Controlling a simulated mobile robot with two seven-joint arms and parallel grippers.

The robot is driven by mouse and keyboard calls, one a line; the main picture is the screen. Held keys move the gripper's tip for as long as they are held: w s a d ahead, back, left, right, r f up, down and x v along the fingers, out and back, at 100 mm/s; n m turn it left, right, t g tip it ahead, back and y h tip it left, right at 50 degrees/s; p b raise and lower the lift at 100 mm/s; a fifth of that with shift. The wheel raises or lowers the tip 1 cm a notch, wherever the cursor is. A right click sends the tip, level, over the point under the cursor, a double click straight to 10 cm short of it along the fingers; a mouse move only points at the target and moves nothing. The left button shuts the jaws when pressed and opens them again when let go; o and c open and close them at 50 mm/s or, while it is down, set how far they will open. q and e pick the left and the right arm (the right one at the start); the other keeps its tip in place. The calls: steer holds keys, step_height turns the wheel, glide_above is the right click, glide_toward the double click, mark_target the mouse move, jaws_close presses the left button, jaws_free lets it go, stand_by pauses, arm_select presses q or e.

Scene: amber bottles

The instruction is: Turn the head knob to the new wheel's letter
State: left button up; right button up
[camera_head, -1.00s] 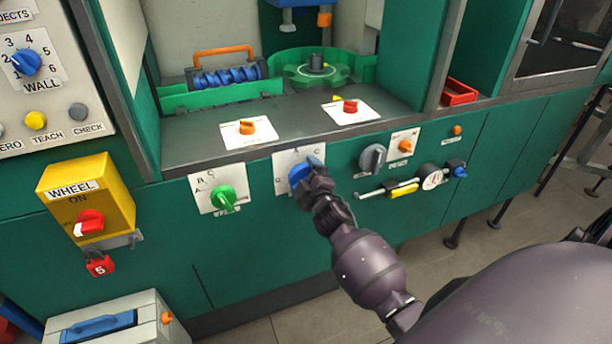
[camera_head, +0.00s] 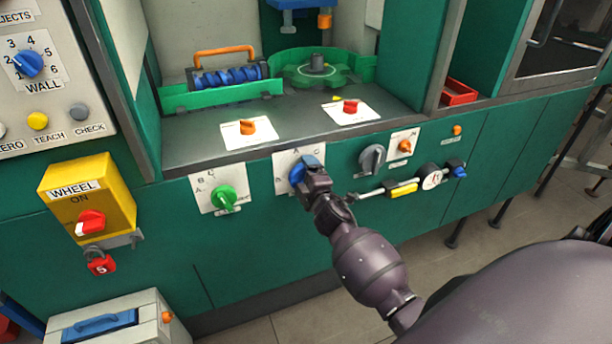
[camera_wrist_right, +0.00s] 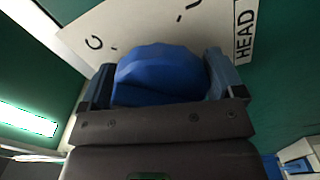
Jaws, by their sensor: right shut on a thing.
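The blue head knob (camera_head: 297,174) sits on a white plate (camera_head: 281,160) on the green front panel, with letters around it; A and C are readable. My right gripper (camera_head: 305,175) is at the knob. In the right wrist view the blue knob (camera_wrist_right: 160,72) lies between the two fingers of the gripper (camera_wrist_right: 158,85), which is shut on it. The plate there shows the word HEAD and a C. The knob's pointer is hidden by the gripper. A green star wheel (camera_head: 298,76) stands on the machine deck behind. My left gripper is out of view.
A green knob (camera_head: 225,198) is left of the head knob; a grey knob (camera_head: 372,158) and a gauge (camera_head: 431,177) with a yellow-handled part are to the right. Orange and red knobs (camera_head: 350,106) sit on the deck. A yellow WHEEL switch box (camera_head: 110,183) stands at left.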

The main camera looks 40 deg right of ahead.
steer(key=o, duration=0.7)
steer(key=shift+s, duration=0.1)
steer(key=v, duration=1)
steer(key=shift+s+a, duration=0.2)
steer(key=shift+s, duration=0.05)
steer(key=s+a+f+m+g+y, duration=0.1)
steer(key=s+a+f+m+g, duration=0.1)
steer(key=s+f+m, duration=0.2)
steer(key=s+a+f+m+g+y, duration=0.1)
steer(key=s+a+f+m+g, duration=0.1)
steer(key=s+f, duration=0.4)
steer(key=s+a+f+m+g+y, duration=0.1)
steer(key=s+a+f+m, duration=0.3)
steer(key=s, duration=0.6)
steer(key=shift+s+a+f+m+g+y, duration=0.2)
steer(key=shift+f+m+g+y, duration=0.25)
steer(key=shift+m+g, duration=0.3)
